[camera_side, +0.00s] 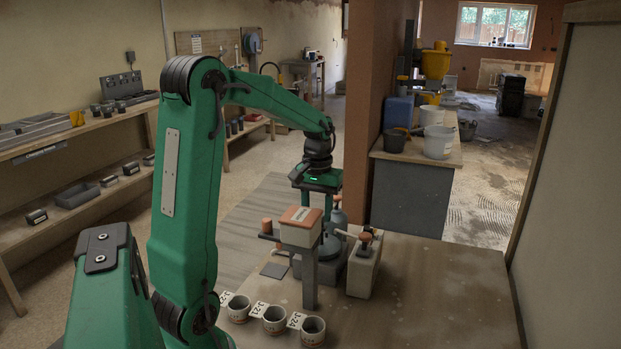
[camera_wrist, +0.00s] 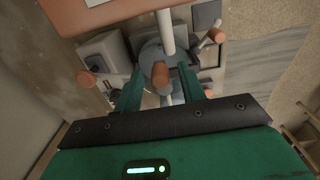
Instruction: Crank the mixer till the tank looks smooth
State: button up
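The mixer stands on the bench in the side view, with a blue-grey rounded body (camera_side: 329,247) partly behind a post carrying an orange-topped box (camera_side: 300,228). In the wrist view, an orange-brown knob (camera_wrist: 160,76) shows between the two green fingers of my gripper (camera_wrist: 161,84), above a grey round part (camera_wrist: 150,53). The fingers are apart, with a gap on both sides of the knob; I cannot tell whether they are level with it. In the side view my gripper (camera_side: 318,202) points down over the mixer. The tank's contents cannot be seen.
A pale block (camera_side: 364,268) with an orange-knobbed fitting stands right of the mixer. Another orange knob (camera_side: 266,226) sticks out on the left. Three tagged cups (camera_side: 273,321) stand at the bench front. The bench's right part (camera_side: 450,295) is clear.

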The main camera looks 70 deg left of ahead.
jog(key=shift+r, duration=4)
jog(key=shift+d+r, duration=0.15)
jog(key=shift+d, duration=0.25)
jog(key=s+d+f+m+t, duration=0.1)
jog(key=s+d+m, duration=0.3)
jog(key=d, duration=0.6)
jog(key=s+d+m+t, duration=0.4)
jog(key=s+d+m, duration=0.1)
jog(key=d, duration=0.5)
jog(key=shift+s+d+f+t, duration=0.3)
jog(key=shift+s+f, duration=0.1)
jog(key=shift+s, duration=0.45)
